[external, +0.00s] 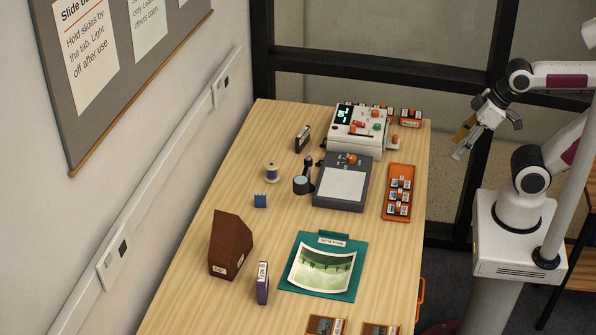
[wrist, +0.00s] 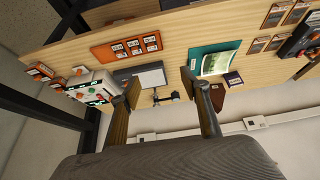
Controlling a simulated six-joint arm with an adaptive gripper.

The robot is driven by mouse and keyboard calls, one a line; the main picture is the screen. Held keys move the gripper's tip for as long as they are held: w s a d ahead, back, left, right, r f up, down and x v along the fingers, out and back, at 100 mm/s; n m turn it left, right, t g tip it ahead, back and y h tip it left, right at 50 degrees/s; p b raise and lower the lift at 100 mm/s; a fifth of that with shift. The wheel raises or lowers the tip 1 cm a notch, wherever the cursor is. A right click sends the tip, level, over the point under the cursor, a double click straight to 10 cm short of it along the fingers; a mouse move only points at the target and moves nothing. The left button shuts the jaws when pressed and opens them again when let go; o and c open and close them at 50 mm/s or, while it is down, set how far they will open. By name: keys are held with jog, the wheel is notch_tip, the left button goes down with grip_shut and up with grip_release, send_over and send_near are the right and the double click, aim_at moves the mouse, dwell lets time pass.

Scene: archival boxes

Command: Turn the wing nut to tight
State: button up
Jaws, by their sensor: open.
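No wing nut can be made out for certain at this size. A dark grey box with a pale panel (external: 342,186) stands mid-table and has a small orange knob (external: 351,159) at its back edge; whether this is the wing nut I cannot tell. A small black stand with a round lens (external: 301,185) is beside the box's left side. My gripper (external: 460,144) is open and empty, raised off the table's right side, well apart from everything. In the wrist view its two fingers (wrist: 160,80) are spread, with the grey box (wrist: 152,77) beyond them.
A white control unit (external: 357,130) with coloured knobs stands behind the box. An orange slide tray (external: 398,191) lies to its right. A spool, a blue block, a brown file box (external: 231,245), a purple box and a teal mat (external: 312,287) occupy the left and front. Bare wood lies between them.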

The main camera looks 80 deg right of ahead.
jog(key=f, duration=0.2)
jog(key=g, duration=0.1)
send_near(310, 158)
jog(key=w, duration=0.1)
jog(key=shift+d+r, duration=0.15)
jog(key=shift+r, duration=0.3)
dwell(0.4)
jog(key=shift+f, duration=0.15)
jog(key=shift+x, duration=3.8)
jog(key=shift+c, duration=0.4)
jog(key=c, duration=1)
